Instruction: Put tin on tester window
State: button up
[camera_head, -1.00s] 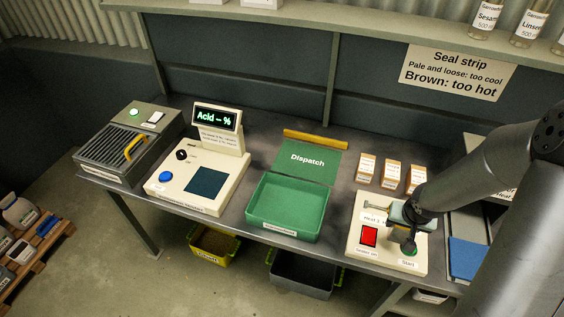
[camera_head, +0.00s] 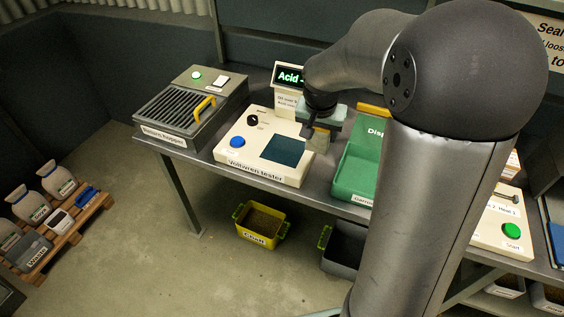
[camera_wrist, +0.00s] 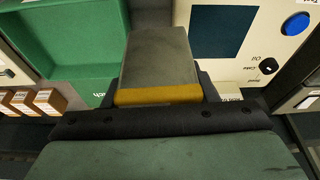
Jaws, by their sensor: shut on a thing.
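The tester (camera_head: 245,168) is a cream box with a blue button, a black knob and a raised display. Its dark blue square window (camera_head: 286,150) is bare; it also shows in the wrist view (camera_wrist: 222,28). My gripper (camera_head: 317,131) is shut on the tin (camera_wrist: 158,58), a grey block with a yellow band at the gripper end. In the head view the tin (camera_head: 319,144) is small and partly hidden by the gripper. It is just right of the window, near the tester's right edge. I cannot tell its exact height above the bench.
The green dispatch tray (camera_head: 358,172) is right of the tester, partly hidden by my arm. The return hopper (camera_head: 185,112) with a yellow handle stands left. The sealer panel (camera_head: 497,222) with its green button is right. Small orange-and-white boxes (camera_wrist: 45,100) show in the wrist view.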

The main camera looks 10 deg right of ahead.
jog(key=shift+s+r+m, duration=0.15)
jog(key=shift+r+m, duration=0.05)
jog(key=shift+m, duration=0.1)
jog(key=shift+r, duration=0.25)
jog(key=w+a+f+p, duration=0.1)
jog(key=w+a+f, duration=0.1)
jog(key=w, duration=0.1)
jog(key=w+a+f+p, duration=0.1)
jog(key=w+a+f, duration=0.1)
jog(key=w+f, duration=0.1)
jog(key=w+a+f+p, duration=0.1)
jog(key=w+a+f, duration=0.1)
jog(key=w, duration=0.3)
jog(key=shift+w+f, duration=0.2)
jog(key=shift+f, duration=0.4)
jog(key=shift+w+a+f, duration=0.2)
jog(key=shift+w+f, duration=0.3)
jog(key=shift+f, duration=0.25)
jog(key=shift+f+p, duration=0.3)
jog(key=shift+f, duration=1.15)
jog(key=shift+f, duration=0.1)
jog(key=shift+f, duration=0.15)
jog(key=o, duration=1.2)
jog(key=shift+c, duration=0.2)
